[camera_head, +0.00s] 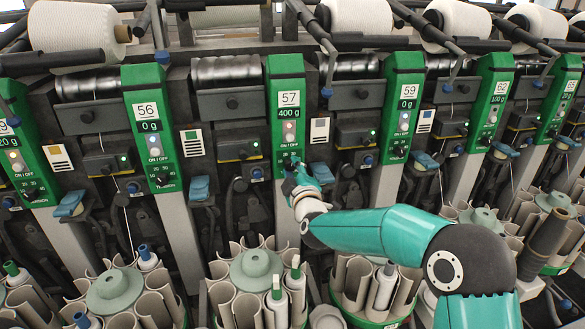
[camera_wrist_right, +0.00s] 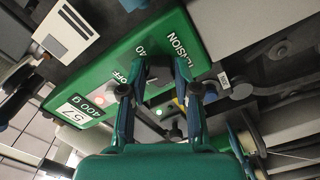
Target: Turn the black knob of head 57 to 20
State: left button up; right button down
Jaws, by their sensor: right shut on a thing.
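The green panel of head 57 (camera_head: 287,108) stands in the middle of the head view; its display reads 400 g. The wrist view shows the same panel (camera_wrist_right: 150,60) tilted, with the words TENSION and OFF and the number 40. My right gripper (camera_head: 292,162) is at the lower part of this panel. In the wrist view its two fingers (camera_wrist_right: 159,66) are closed in from both sides on the black knob (camera_wrist_right: 158,72), which is mostly hidden between the fingertips. The knob's setting cannot be read. My left gripper is in neither view.
Neighbouring green panels stand either side, head 56 (camera_head: 150,120) at left and head 59 (camera_head: 403,100) at right, both reading 0 g. White yarn cones (camera_head: 75,27) lie along the top. Round magazines with tubes (camera_head: 255,268) stand below. Small blue-grey levers (camera_head: 199,188) stick out between the heads.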

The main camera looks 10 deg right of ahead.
jog(key=n+p, duration=0.1)
jog(key=n, duration=0.3)
jog(key=shift+a+n, duration=0.15)
jog(key=shift+n, duration=0.15)
jog(key=shift+f+n+p, duration=0.15)
jog(key=shift+n+p, duration=0.25)
jog(key=shift+n, duration=1.1)
jog(key=shift+f, duration=0.1)
jog(key=c, duration=0.8)
grip_release()
jog(key=shift+c, duration=0.2)
jog(key=shift+r, duration=0.2)
